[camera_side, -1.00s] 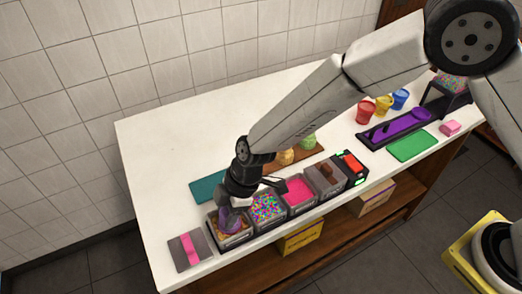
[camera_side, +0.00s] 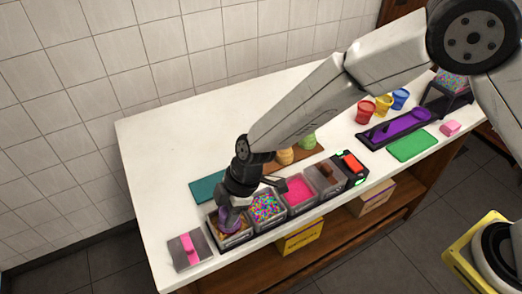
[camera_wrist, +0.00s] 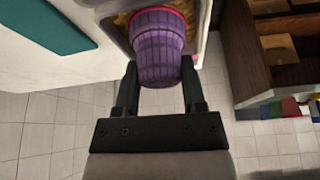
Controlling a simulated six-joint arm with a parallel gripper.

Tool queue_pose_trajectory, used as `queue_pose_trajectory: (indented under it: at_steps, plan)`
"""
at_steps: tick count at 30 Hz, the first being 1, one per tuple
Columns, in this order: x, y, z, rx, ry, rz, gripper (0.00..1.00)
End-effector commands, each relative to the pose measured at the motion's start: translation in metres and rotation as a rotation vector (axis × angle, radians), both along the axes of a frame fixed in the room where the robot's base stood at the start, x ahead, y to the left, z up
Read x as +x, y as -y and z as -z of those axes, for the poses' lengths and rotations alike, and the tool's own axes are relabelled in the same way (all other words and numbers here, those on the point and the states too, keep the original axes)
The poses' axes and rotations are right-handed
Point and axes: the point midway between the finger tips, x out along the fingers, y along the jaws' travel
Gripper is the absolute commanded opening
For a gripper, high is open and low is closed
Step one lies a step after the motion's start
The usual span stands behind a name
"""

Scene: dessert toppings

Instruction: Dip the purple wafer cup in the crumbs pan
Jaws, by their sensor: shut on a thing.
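The purple wafer cup (camera_wrist: 158,52) is between the two fingers of my gripper (camera_wrist: 160,85) in the wrist view. My gripper is shut on it near its narrow end, and its wide, pink-edged rim is toward the crumbs pan (camera_wrist: 113,25). In the side view the cup (camera_side: 229,218) is over or inside the crumbs pan (camera_side: 236,240), the leftmost pan of the row. Tan crumbs show around the cup. I cannot tell how deep the rim sits. My gripper (camera_side: 234,203) partly hides the pan.
Pans of coloured sprinkles (camera_side: 265,208), pink topping (camera_side: 298,192) and brown pieces stand to the right in a row. A grey tile with a pink bar (camera_side: 188,248) lies left. A teal mat (camera_side: 207,188) lies behind. The counter's back left is clear.

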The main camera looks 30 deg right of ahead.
Motion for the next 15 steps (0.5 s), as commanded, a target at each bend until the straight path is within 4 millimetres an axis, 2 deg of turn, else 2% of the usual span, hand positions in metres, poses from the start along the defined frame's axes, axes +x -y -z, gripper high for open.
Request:
queue_pose_trajectory:
  at_steps: [15]
  plan:
    - [0.0,0.0,-0.015,0.001,0.001,-0.001,0.2]
